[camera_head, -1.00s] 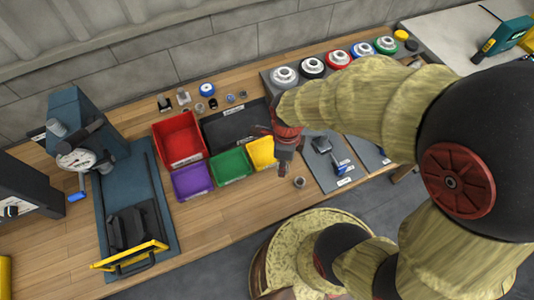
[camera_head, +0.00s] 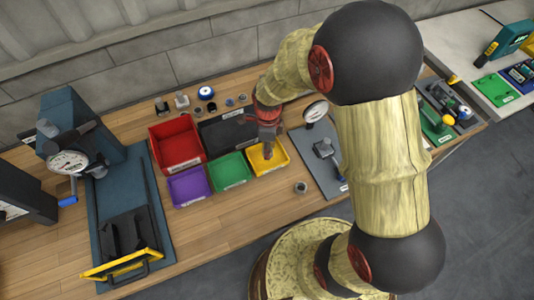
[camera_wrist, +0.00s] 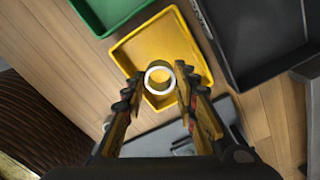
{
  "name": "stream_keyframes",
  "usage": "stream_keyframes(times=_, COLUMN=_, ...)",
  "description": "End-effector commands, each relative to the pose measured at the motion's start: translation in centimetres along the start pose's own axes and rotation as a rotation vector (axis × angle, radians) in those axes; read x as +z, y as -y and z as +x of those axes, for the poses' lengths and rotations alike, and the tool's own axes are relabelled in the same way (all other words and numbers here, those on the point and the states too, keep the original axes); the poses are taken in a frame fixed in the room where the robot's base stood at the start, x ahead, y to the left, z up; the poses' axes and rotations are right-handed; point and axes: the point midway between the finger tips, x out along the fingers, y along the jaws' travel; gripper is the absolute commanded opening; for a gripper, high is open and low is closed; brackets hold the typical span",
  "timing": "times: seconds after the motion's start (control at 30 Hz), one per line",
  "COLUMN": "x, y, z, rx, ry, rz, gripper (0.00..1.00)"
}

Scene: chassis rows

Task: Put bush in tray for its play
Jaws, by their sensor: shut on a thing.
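My gripper (camera_head: 267,150) is over the yellow tray (camera_head: 283,160) in the head view. In the wrist view, my gripper (camera_wrist: 160,90) is shut on a pale metal bush (camera_wrist: 160,68), a short ring with an open bore. The bush shows against the yellow tray (camera_wrist: 125,55), above its floor; the exact height is hard to tell. The purple tray (camera_head: 188,187), green tray (camera_head: 231,171) and red tray (camera_head: 176,145) stand to the left. The black tray (camera_head: 215,133) is behind. In the head view the held bush is too small to make out.
A small round metal piece (camera_head: 301,187) stands on the wooden bench right of the trays. A dial gauge (camera_head: 315,112) and a grey board (camera_head: 318,165) lie further right. A press with a dial (camera_head: 68,162) stands at the left. Several small parts line the back.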

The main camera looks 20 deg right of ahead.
Motion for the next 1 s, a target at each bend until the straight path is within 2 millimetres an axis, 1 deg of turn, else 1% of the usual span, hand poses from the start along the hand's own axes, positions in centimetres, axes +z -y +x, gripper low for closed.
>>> stream_keyframes(times=0.17, x=0.3, y=0.6, z=0.9, rx=0.000, ry=0.000, rz=0.000, gripper=0.00)
stream_keyframes(times=0.3, x=0.3, y=0.7, z=2.9, rx=0.002, ry=-0.001, rz=0.000, gripper=0.00)
stream_keyframes(times=0.4, x=0.3, y=0.7, z=3.9, rx=0.001, ry=0.000, rz=0.000, gripper=0.00)
stream_keyframes(times=0.63, x=0.4, y=0.7, z=3.9, rx=-0.001, ry=0.000, rz=0.000, gripper=0.00)
stream_keyframes(times=0.77, x=0.3, y=0.7, z=4.2, rx=0.000, ry=0.000, rz=0.000, gripper=0.00)
stream_keyframes(times=0.8, x=0.3, y=0.7, z=4.2, rx=0.000, ry=0.000, rz=0.000, gripper=0.29)
stream_keyframes(times=1.0, x=0.3, y=0.7, z=4.2, rx=0.000, ry=0.000, rz=0.000, gripper=0.41)
